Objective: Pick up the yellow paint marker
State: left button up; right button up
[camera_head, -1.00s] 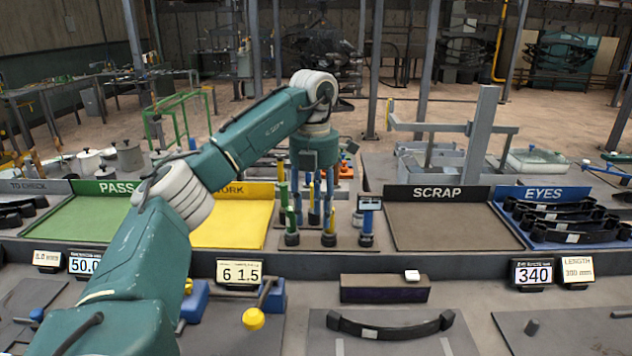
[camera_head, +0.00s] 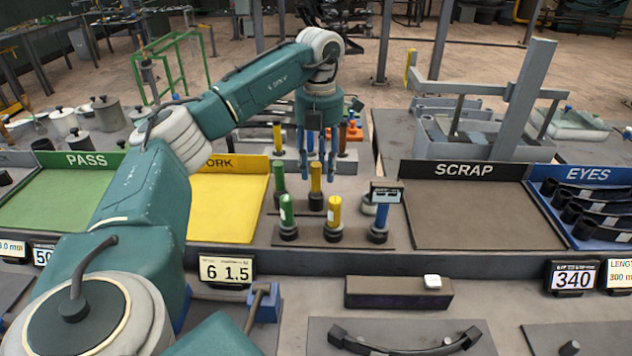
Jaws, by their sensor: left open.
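My left gripper (camera_head: 318,178) points straight down, open and empty, over the back of a dark marker stand. Two yellow markers stand upright here: one near the middle (camera_head: 316,177), beside or between the fingers, and a front one with a pale label (camera_head: 334,212). I cannot tell how far the fingers are from the middle one in depth. A green marker with a pale label (camera_head: 287,210) stands left of the front yellow one. Another green marker (camera_head: 279,177) stands behind it. The right gripper is not in view.
More coloured items stand in a rack behind (camera_head: 277,138). The yellow tray (camera_head: 225,212) is left, the brown SCRAP tray (camera_head: 465,222) right. A dark block (camera_head: 385,294) lies in front.

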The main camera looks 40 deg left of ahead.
aim_at(316, 184)
pick_arm(q)
jog(key=shift+a+f, duration=0.1)
jog(key=shift+f, duration=0.3)
jog(key=f, duration=0.1)
jog(key=f+p, duration=0.1)
jog(key=f, duration=0.1)
jog(key=f+p, duration=0.1)
jog(key=shift+a+f, duration=0.15)
jog(key=shift+a, duration=0.25)
jog(key=shift+f, duration=0.5)
grip_shut()
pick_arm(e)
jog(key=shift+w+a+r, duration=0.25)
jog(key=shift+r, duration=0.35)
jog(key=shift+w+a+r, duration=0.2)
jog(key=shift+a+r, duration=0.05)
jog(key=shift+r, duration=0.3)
